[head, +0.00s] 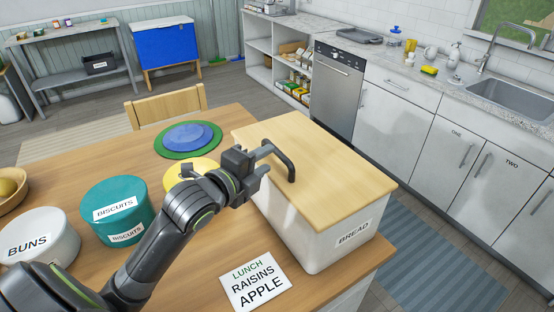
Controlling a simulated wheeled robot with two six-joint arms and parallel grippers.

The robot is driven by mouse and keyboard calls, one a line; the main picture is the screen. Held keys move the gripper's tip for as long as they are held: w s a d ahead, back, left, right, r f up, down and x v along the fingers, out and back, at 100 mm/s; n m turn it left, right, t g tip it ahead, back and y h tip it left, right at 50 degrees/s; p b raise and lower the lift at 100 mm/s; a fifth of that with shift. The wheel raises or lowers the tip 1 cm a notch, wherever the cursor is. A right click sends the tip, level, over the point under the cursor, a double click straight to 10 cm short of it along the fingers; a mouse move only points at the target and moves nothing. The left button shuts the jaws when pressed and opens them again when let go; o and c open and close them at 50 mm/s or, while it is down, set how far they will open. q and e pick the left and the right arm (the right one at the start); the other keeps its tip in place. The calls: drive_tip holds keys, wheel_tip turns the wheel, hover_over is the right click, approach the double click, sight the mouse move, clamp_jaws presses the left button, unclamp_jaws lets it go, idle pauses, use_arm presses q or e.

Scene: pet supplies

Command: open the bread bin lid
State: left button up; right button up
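The bread bin (325,240) is a white box labelled BREAD at the right end of the wooden table. Its light wooden lid (330,165) lies flat on top, closed. A dark arched handle (284,163) stands on the lid near its left side. My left gripper (261,163) reaches in from the left to the handle and overlaps its near end in this view. I cannot tell whether its fingers are apart or shut on the handle. My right gripper is not in view.
A teal BISCUITS tin (119,204), a white BUNS tin (40,238) and a yellow item (178,170) are on the table left of the bin. Blue and green plates (188,138) lie behind. A card (255,281) reading LUNCH RAISINS APPLE lies in front.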

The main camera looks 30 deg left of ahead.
sight(278, 150)
use_arm(q)
drive_tip(key=shift+p+x, duration=0.5)
drive_tip(key=shift+x, duration=2.4)
clamp_jaws()
